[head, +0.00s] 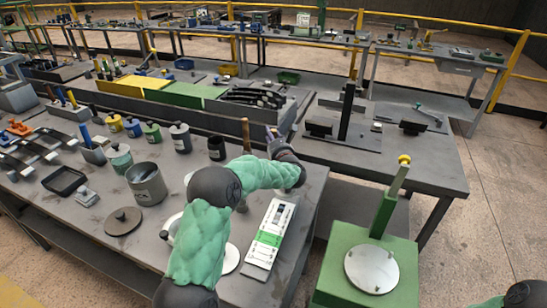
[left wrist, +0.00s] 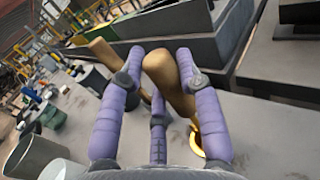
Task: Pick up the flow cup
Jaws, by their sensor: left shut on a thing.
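My left gripper (head: 275,140) reaches over the near bench, beyond the white-and-green panel. In the left wrist view its purple fingers (left wrist: 160,60) are shut around a tan wooden-looking handle (left wrist: 172,82). The handle leans and runs down to a gold ring or cup rim (left wrist: 197,143) low between the fingers, which looks like the flow cup. Its lower part is partly hidden by the right finger. In the head view the hand hides most of the held thing. A second wooden handle (left wrist: 100,50) stands left of the fingers; a brown stick also shows upright in the head view (head: 245,132).
A large grey pot (head: 147,185), a dark cup (head: 216,148) and several lidded cans stand left of my arm. A white-and-green panel (head: 268,238) lies at the bench's right edge. A green stand with a round plate (head: 372,268) is at front right.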

